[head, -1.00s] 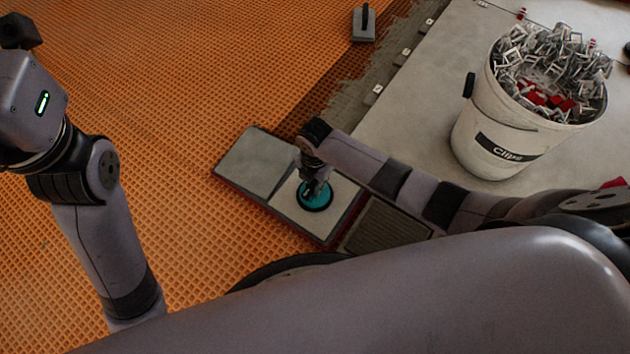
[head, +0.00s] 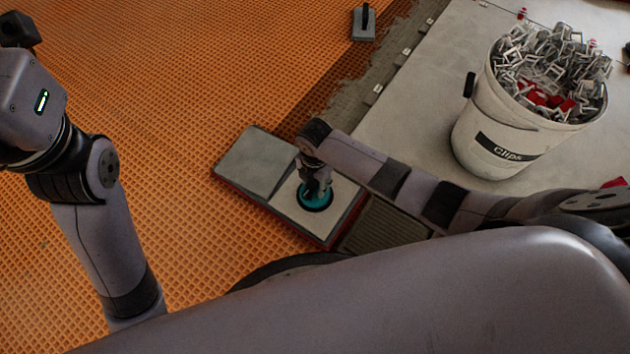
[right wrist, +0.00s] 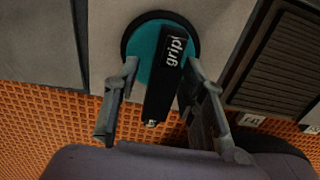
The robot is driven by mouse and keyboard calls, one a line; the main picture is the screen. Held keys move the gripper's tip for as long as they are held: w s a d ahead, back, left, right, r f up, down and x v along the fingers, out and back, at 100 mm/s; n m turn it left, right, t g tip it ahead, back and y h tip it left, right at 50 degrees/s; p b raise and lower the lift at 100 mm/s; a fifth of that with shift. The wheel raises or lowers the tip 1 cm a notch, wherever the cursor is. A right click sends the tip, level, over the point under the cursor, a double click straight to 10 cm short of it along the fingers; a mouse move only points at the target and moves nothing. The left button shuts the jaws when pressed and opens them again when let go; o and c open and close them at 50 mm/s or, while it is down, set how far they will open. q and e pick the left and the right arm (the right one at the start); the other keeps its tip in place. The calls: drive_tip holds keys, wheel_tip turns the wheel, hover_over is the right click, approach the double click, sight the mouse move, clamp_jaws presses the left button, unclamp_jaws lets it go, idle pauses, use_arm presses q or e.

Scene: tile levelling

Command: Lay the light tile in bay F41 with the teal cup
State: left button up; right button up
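The light tile (head: 343,193) lies on the right part of a low red-edged tray (head: 290,222), beside a grey tile (head: 255,160). The teal cup (head: 318,204) sits on the light tile; the right wrist view shows its teal disc (right wrist: 142,62) and black handle (right wrist: 168,75) marked "grip". My right gripper (head: 318,182) is over the cup, its open fingers (right wrist: 160,78) on either side of the handle, with a clear gap at the left finger. My left gripper (head: 18,32) is only partly in view at the top left. I cannot identify bay F41.
A ribbed dark panel (head: 385,228) lies right of the tray. A white bucket of clips (head: 490,130) stands on laid grey tiles (head: 415,120). A trowel-like tool (head: 364,24) lies at the back. Orange matting (head: 190,80) is open to the left. A small white label (right wrist: 252,120) is hard to read.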

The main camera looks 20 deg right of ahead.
idle(0.3)
wheel_tip(320, 180, up, 12)
drive_tip(key=shift+r, duration=0.1)
idle(0.3)
